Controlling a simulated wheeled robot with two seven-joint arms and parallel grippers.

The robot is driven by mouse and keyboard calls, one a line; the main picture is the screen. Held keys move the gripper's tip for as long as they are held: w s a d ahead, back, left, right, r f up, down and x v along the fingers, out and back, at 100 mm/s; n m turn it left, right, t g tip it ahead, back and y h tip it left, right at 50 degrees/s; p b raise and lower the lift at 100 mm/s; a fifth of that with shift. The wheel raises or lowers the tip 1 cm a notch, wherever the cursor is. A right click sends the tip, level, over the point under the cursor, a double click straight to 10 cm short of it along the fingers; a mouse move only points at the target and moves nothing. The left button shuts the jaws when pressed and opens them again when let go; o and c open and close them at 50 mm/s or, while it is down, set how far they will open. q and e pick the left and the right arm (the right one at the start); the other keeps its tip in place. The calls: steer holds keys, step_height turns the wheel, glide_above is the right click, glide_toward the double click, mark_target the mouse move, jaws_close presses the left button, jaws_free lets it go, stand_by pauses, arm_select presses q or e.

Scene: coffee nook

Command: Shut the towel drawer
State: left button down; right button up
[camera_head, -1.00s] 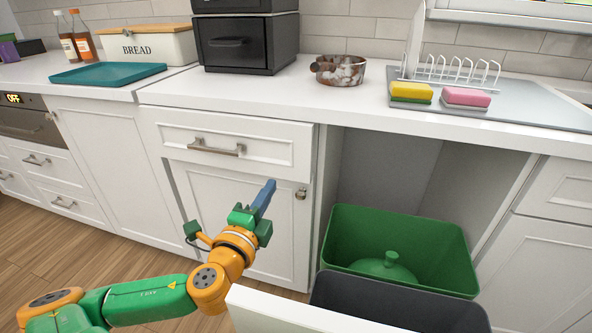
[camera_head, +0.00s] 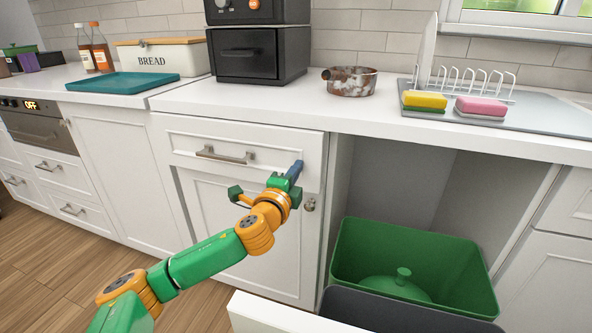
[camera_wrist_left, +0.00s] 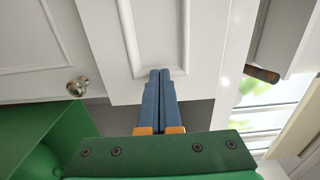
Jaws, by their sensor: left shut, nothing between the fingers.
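The towel drawer (camera_head: 276,158) is the white drawer under the counter, with a metal bar handle (camera_head: 225,155). Its front appears to stand out a little from the cabinet door (camera_head: 245,235) below. My left gripper (camera_head: 297,166) is shut and empty, its blue fingers in front of the drawer's right end, right of the handle. In the left wrist view the shut fingertips (camera_wrist_left: 160,72) point at the drawer's panelled front (camera_wrist_left: 150,25); I cannot tell whether they touch it. My right gripper is not in view.
A round knob (camera_head: 309,205) sits on the door just below the drawer. To the right, an open bay holds a green bin (camera_head: 470,255), with a dark bin (camera_head: 390,315) and a white pulled-out front (camera_head: 265,315) before it. A rusty pan (camera_head: 352,82) stands on the counter.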

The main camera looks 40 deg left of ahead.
mark_target(301, 158)
arm_select(q)
steer(key=p+x, duration=0.1)
steer(key=x, duration=0.3)
steer(key=shift+w+a+r, duration=0.15)
steer(key=shift+a, duration=0.05)
steer(key=shift+r, duration=0.2)
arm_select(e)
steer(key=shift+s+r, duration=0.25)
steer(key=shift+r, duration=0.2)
arm_select(q)
steer(key=shift+r, duration=0.1)
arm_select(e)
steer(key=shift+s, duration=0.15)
